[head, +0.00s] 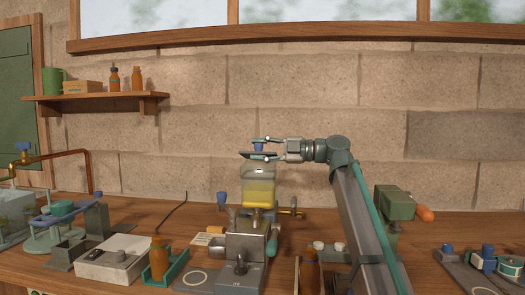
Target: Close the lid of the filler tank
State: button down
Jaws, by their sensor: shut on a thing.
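The filler tank (259,188) is a clear vessel with yellow liquid in its lower part. It stands on a grey metal filler body (246,246) near the middle of the bench. My gripper (261,147) comes in from the right, just above the tank's top. It is shut on a small blue knob (258,147), which seems to belong to the dark lid (255,156). The lid is at the tank's top, partly hidden by the fingers. I cannot tell whether it touches the rim or is slightly raised and tilted.
A brass tap (289,211) sticks out right of the filler. A brown bottle (159,257) stands in a green holder at front left. A green machine with an orange handle (395,203) stands behind my arm. Bare wall is behind the tank.

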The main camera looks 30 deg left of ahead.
jog(key=shift+s+f, duration=0.1)
jog(key=shift+f, duration=0.15)
jog(key=c, duration=0.9)
grip_release()
jog(key=shift+r, duration=0.15)
jog(key=shift+r, duration=0.6)
notch_tip(320, 180, up, 9)
jog(key=shift+f, duration=0.15)
jog(key=shift+a, duration=0.1)
